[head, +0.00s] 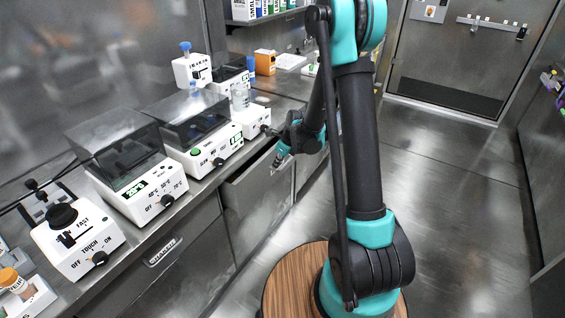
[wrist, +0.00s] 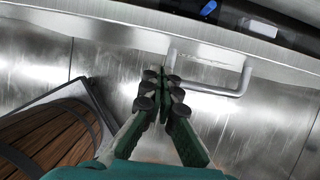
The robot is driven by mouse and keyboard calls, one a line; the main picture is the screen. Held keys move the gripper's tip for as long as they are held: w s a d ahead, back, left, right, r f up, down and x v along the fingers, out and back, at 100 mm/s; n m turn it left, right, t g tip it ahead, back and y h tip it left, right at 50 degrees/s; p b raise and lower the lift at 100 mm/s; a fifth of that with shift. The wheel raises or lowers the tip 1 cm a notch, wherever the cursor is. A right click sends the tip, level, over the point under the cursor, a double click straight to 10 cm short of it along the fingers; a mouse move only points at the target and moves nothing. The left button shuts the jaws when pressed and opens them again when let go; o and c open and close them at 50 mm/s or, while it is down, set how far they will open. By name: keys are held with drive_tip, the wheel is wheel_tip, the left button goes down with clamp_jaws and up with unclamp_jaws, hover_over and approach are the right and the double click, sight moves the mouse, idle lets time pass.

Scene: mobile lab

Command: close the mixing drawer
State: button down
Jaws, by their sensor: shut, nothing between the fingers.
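A metal drawer (head: 262,198) under the counter stands pulled out, its front jutting past the cabinet line; no label on it is readable, so I cannot confirm that it is the mixing drawer. My gripper (head: 280,158) is at the top right part of this drawer, under the counter edge. In the wrist view the gripper's green fingers (wrist: 163,88) are shut with nothing between them. A U-shaped metal handle (wrist: 238,90) on a metal front is just beside and beyond the fingertips. I cannot tell whether the fingers touch it.
The counter above holds white lab devices (head: 145,190) with dark lids and knobs. Another drawer front (head: 165,262) with a labelled handle is at the lower left and looks shut. The floor (head: 455,200) to the right is clear, up to a door (head: 470,55) at the back.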

sight(263, 158)
drive_tip(key=shift+w+a, duration=0.65)
drive_tip(key=shift+a, duration=0.25)
drive_tip(key=w+a, duration=0.1)
drive_tip(key=a, duration=0.1)
drive_tip(key=w+a, duration=0.2)
drive_tip(key=shift+d, duration=0.1)
drive_tip(key=shift+s, duration=0.1)
